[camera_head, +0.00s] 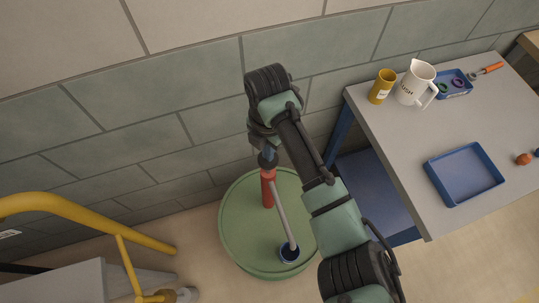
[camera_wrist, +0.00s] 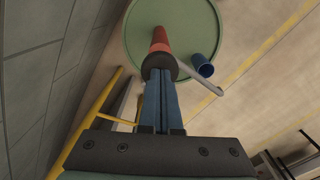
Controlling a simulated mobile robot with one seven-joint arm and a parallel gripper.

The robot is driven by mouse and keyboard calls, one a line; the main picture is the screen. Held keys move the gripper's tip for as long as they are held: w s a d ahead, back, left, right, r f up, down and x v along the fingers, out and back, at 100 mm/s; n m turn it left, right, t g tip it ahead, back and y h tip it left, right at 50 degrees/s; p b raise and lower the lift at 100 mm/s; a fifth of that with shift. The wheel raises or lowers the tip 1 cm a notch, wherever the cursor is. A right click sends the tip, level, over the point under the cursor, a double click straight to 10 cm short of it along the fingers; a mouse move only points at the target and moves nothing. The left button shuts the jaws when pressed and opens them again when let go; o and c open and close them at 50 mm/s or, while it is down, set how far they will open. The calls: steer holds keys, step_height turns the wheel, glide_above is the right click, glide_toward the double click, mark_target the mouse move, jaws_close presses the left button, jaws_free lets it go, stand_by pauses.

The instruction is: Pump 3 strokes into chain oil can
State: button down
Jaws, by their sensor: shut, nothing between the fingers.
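A red pump (camera_head: 268,189) with a dark round top (camera_head: 267,161) stands on a green drum lid (camera_head: 240,225). Its grey spout (camera_head: 281,215) slopes down to a small blue open-topped can (camera_head: 289,254) on the lid; I see no readable label on it. My gripper (camera_head: 268,152) points down over the pump, its fingers shut with nothing between them. In the wrist view the blue fingers (camera_wrist: 160,78) end at the dark pump top (camera_wrist: 161,63), in front of the red body (camera_wrist: 160,40). I cannot tell whether they touch it. The blue can (camera_wrist: 202,65) is right of the pump.
A grey bench (camera_head: 400,135) stands right, with a yellow cup (camera_head: 382,86), a white jug (camera_head: 416,82), a small blue tray (camera_head: 453,84), a larger blue tray (camera_head: 465,174) and an orange-handled tool (camera_head: 488,71). A yellow rail (camera_head: 90,208) is left. A block wall is behind.

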steer(key=shift+f+b, duration=1.4)
steer(key=shift+f, duration=0.8)
steer(key=shift+r, duration=0.1)
steer(key=shift+r+p, duration=2.7)
steer(key=shift+r, duration=0.25)
steer(key=shift+f, duration=0.15)
